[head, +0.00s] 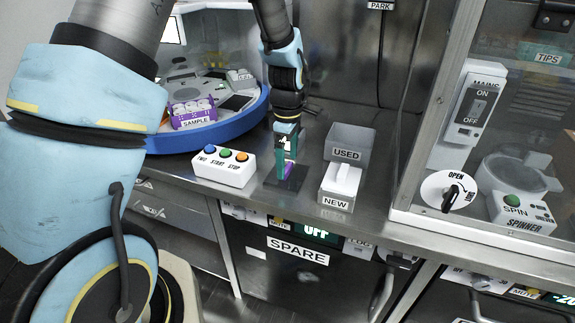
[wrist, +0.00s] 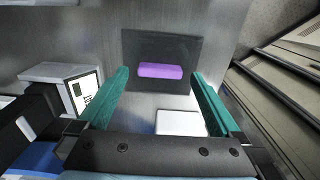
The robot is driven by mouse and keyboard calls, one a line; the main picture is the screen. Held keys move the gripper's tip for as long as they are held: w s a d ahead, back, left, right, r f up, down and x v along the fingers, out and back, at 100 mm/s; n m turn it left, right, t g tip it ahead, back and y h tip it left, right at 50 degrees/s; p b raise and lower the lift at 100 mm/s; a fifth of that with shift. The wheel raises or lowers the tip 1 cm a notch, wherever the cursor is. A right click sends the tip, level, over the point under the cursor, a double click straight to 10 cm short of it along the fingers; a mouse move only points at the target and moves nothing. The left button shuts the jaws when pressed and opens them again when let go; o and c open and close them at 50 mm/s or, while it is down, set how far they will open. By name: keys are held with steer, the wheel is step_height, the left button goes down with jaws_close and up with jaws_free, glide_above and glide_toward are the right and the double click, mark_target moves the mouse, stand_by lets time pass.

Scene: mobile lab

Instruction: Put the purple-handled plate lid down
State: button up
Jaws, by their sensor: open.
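The plate lid (head: 297,184) is a dark, flat square with a purple handle (head: 289,169). It appears to lie flat on the steel counter, between the button box and the NEW box. In the wrist view the lid (wrist: 135,45) shows its whole purple handle (wrist: 160,70), lying crosswise. My gripper (head: 287,165) points down over the lid. Its teal fingers are open, one on each side of the handle, with a visible gap at both ends in the wrist view (wrist: 160,78). I cannot tell how high the fingertips are above the lid.
A white button box (head: 225,166) stands to the left. The white NEW box (head: 339,187) and the grey USED bin (head: 349,143) stand to the right. A blue-rimmed round machine (head: 215,133) with a purple SAMPLE rack (head: 193,113) is behind left. The glazed spinner cabinet (head: 490,150) is far right.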

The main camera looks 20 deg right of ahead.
mark_target(287, 167)
step_height(287, 167, up, 10)
steer(key=b, duration=0.1)
steer(key=s+a+m+t, duration=0.1)
steer(key=s+a+m, duration=0.3)
steer(key=a, duration=2.6)
steer(key=m, duration=0.6)
steer(key=shift+f+m+t, duration=0.15)
steer(key=shift+m+t, duration=0.15)
steer(key=shift+a, duration=0.1)
